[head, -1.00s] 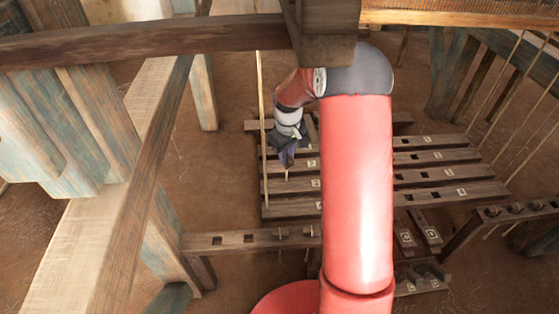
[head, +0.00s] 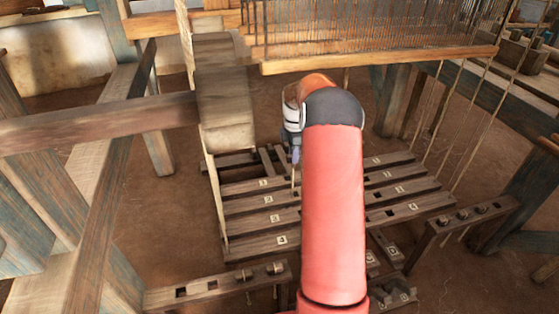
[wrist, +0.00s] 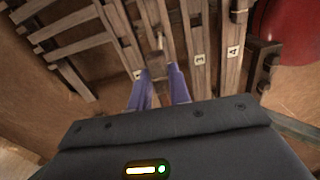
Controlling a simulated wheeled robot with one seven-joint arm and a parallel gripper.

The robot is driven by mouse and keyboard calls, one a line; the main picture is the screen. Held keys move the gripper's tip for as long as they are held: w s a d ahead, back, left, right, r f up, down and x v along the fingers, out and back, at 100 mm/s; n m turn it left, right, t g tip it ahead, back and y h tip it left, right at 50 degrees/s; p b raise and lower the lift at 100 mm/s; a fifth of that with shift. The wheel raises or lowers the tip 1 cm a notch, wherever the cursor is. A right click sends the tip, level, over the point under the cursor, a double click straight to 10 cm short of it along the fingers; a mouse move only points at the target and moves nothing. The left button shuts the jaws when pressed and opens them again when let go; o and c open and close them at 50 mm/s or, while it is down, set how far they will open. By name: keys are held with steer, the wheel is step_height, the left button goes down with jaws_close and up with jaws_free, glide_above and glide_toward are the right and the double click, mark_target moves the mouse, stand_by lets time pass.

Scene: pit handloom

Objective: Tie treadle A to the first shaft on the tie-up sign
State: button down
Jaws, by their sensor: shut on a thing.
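My gripper (head: 295,163) is shut on a small brown wooden piece (wrist: 157,66) with a pale peg-like end, which sits between the purple fingertips in the wrist view. In the head view a thin pale stick or cord (head: 293,181) hangs below the gripper, over the slats. Long wooden slats (head: 250,205) with small number labels lie beneath; 3 and 4 are readable in the wrist view. Short treadle-like bars with letter labels (head: 404,297) show at lower right, one seeming to read D. I cannot pick out treadle A. No tie-up sign is in view.
A notched beam (head: 210,287) with pegs lies in front of the slats, and another (head: 475,214) stands at right. Cords (head: 440,115) hang at right from the heddle frame (head: 380,52). A thick post (head: 226,105) stands left of my gripper. Bare floor (head: 180,215) lies left.

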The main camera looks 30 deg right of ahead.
steer(key=shift+d+r, duration=0.1)
steer(key=shift+d, duration=0.4)
steer(key=shift+n, duration=0.3)
step_height(320, 180, down, 16)
steer(key=b, duration=1.1)
steer(key=shift+f, duration=0.25)
steer(key=shift+s, duration=0.1)
stand_by(0.3)
steer(key=c, duration=1.2)
jaws_free()
steer(key=shift+c, duration=0.2)
